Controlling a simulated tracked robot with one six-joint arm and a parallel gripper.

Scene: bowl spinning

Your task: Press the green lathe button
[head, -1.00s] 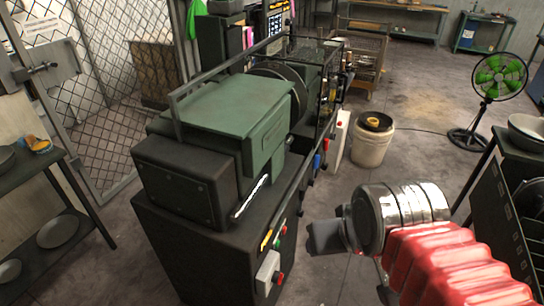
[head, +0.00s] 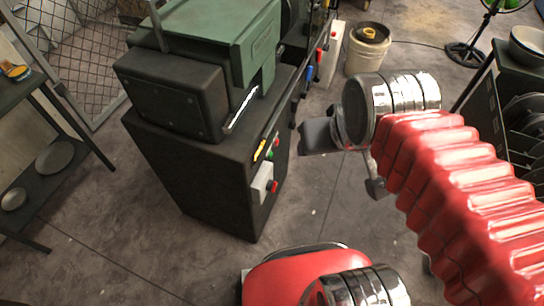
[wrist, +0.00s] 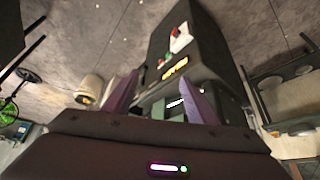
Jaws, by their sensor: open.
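The green lathe button (head: 270,155) is on the right-facing side of the dark lathe base (head: 195,180). It sits close to a small red button (head: 276,143) and a yellow label (head: 260,150). In the wrist view the green button (wrist: 162,62) shows small and upside down, ahead of the fingers. My gripper (wrist: 158,76) is open and empty, its two purple fingers spread. In the head view my gripper's dark body is right of the lathe base, apart from it; its fingertips are hard to make out there.
A white box with a red button (head: 262,183) sticks out below the green button. A white bucket (head: 368,52) stands behind my arm. Shelves with plates stand at left, and a dark rack (head: 508,110) at right. The floor before the lathe is clear.

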